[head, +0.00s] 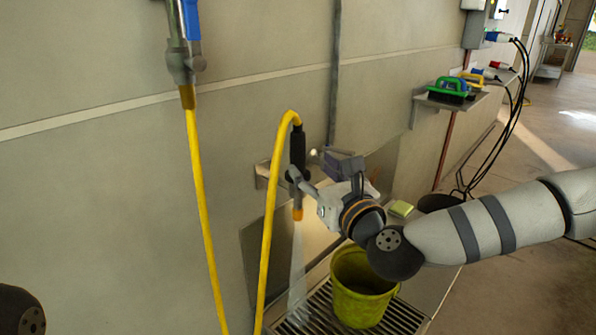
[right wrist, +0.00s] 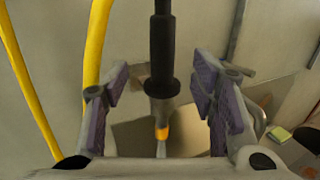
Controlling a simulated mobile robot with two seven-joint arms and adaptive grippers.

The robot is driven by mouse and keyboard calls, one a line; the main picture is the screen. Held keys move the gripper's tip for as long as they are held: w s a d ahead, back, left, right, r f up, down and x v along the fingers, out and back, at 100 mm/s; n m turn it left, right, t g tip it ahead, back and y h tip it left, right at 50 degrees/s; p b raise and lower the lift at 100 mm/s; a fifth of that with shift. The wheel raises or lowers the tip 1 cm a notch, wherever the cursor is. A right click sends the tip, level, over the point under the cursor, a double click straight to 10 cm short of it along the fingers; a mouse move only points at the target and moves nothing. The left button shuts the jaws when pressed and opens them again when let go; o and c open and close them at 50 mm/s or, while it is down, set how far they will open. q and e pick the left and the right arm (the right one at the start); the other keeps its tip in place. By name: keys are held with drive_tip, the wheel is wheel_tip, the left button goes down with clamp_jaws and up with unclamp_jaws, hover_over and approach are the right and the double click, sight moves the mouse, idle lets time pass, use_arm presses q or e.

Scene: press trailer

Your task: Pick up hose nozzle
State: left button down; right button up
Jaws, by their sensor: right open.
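The hose nozzle (head: 297,147) is black with an orange tip and hangs upright, tip down, from the yellow hose (head: 268,225) that loops over its top. A pale spray comes from its tip. My right gripper (head: 302,172) is open at the nozzle's lower part. In the right wrist view the nozzle (right wrist: 161,60) stands between the two spread fingers of the gripper (right wrist: 163,88), with a gap visible on each side. How the nozzle is held at the wall is partly hidden behind the gripper. My left gripper is not in view.
A yellow-green bucket (head: 361,290) stands on a floor grate (head: 405,318) below the nozzle. A valve (head: 182,62) is on the wall at left. A small shelf (head: 460,103) with brushes and a green sponge (head: 401,209) are to the right. Open floor lies far right.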

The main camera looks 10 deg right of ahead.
sight(301, 154)
drive_tip(key=w, duration=0.3)
drive_tip(key=w+a, duration=0.1)
drive_tip(key=w, duration=0.5)
drive_tip(key=shift+a, duration=0.2)
drive_tip(key=shift+r, duration=0.1)
clamp_jaws()
